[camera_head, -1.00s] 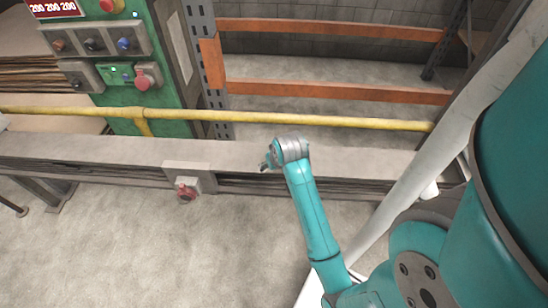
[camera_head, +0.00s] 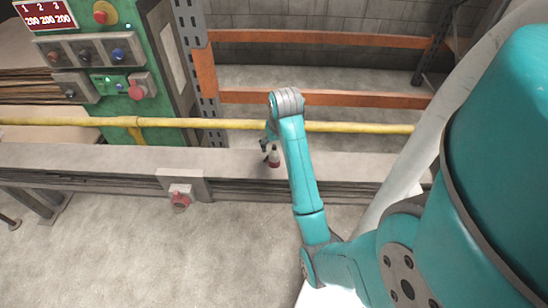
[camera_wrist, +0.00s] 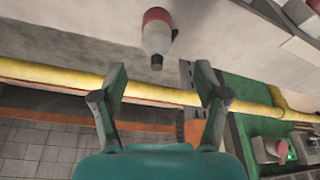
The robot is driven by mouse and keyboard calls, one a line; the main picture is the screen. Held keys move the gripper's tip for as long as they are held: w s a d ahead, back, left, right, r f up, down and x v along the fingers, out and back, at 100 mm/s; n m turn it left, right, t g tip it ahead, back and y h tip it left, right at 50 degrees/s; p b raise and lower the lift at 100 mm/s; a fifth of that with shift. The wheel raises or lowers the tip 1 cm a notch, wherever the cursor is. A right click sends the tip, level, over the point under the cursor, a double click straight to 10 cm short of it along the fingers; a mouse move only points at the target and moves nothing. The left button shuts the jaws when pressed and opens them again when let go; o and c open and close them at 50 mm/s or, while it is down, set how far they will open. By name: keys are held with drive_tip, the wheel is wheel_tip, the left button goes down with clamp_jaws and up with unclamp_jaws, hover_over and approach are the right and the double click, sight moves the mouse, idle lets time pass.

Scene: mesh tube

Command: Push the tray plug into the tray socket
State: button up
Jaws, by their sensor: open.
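A small red-and-white plug (camera_head: 274,158) is on the top of the grey ledge, just below my gripper. In the wrist view the plug (camera_wrist: 157,35) has a red end away from me and a dark tip towards my fingers. Whether it sits in a socket or only rests on the ledge, I cannot tell. My gripper (camera_wrist: 160,80) is open and empty, its fingers apart and short of the plug. In the head view my gripper (camera_head: 265,142) is partly hidden by my wrist. No tray socket can be made out with certainty.
The grey ledge (camera_head: 90,157) runs across the view, with a red-and-grey fitting (camera_head: 180,198) on its front. A yellow rail (camera_head: 75,122) runs behind it, near my wrist. A green control panel (camera_head: 125,82) stands at left, orange rack beams (camera_head: 330,98) behind.

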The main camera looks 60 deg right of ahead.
sight(274, 150)
drive_tip(key=shift+f, duration=0.1)
drive_tip(key=shift+x, duration=2.7)
drive_tip(key=shift+x, duration=2.65)
drive_tip(key=shift+s+d, duration=0.15)
drive_tip(key=shift+c, duration=0.2)
drive_tip(key=c, duration=1.1)
